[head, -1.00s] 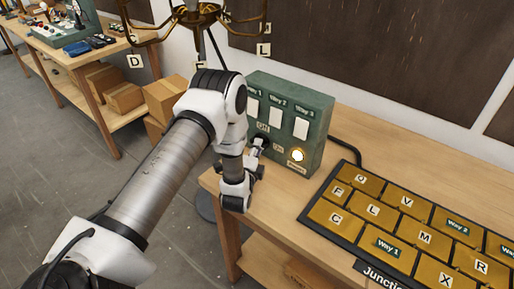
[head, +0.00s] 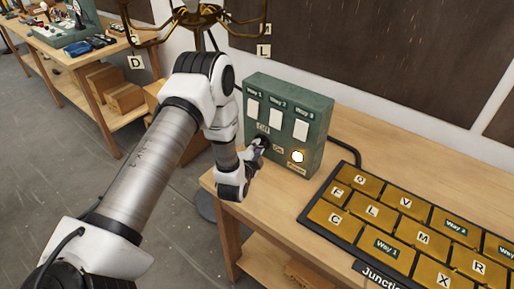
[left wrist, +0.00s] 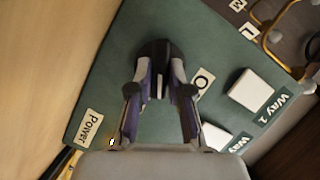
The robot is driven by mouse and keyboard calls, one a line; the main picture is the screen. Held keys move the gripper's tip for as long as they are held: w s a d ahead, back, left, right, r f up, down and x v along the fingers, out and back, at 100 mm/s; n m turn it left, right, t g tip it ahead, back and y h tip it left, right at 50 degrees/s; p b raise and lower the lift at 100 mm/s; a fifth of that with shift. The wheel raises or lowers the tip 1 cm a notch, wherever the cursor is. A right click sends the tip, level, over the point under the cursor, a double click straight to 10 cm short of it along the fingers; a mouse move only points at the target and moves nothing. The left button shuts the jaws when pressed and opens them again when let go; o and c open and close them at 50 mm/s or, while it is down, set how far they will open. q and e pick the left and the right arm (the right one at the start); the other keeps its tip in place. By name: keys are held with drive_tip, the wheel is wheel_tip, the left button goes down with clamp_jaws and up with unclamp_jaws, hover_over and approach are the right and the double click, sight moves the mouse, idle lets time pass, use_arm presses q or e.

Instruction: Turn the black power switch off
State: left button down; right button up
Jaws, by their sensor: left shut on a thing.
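The green switch box (head: 287,88) stands on the wooden bench, with three white switches labelled Way 1, Way 2 and Way 3. The black power switch (left wrist: 153,48) is a knob low on its face, between an Off label (head: 263,128) and an On label (head: 278,149). My left gripper (head: 258,147) is at the knob. In the left wrist view its fingers (left wrist: 158,85) are shut on the knob from both sides. The fingers and wrist partly hide the knob, so its pointing is hard to tell. The round power light (head: 297,156) glows.
A black-framed junction board (head: 310,219) with lettered brass plates lies right of the box. A black cable (head: 348,148) runs behind it. A brass lamp frame (head: 198,16) hangs at the back. Another bench with boxes stands far left.

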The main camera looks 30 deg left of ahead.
use_arm(q)
drive_tip(key=shift+a+r+n+g+h, duration=0.1)
drive_tip(key=shift+r+n+g+h, duration=0.1)
drive_tip(key=shift+n, duration=0.35)
drive_tip(key=shift+a+r+n+g+h, duration=0.1)
drive_tip(key=shift+n+h, duration=0.1)
drive_tip(key=shift+n, duration=0.35)
drive_tip(key=shift+w+n+h, duration=0.1)
drive_tip(key=shift+n+h, duration=0.5)
drive_tip(key=shift+n, duration=0.4)
drive_tip(key=shift+a+n+g+h+b, duration=0.15)
drive_tip(key=shift+n+g+h+b, duration=0.4)
drive_tip(key=shift+n, duration=0.35)
drive_tip(key=shift+n+h+b, duration=0.7)
drive_tip(key=shift+n+h, duration=0.25)
drive_tip(key=shift+n, duration=0.25)
drive_tip(key=c, duration=1.2)
unclamp_jaws()
drive_tip(key=shift+o, duration=0.6)
drive_tip(key=shift+f, duration=0.1)
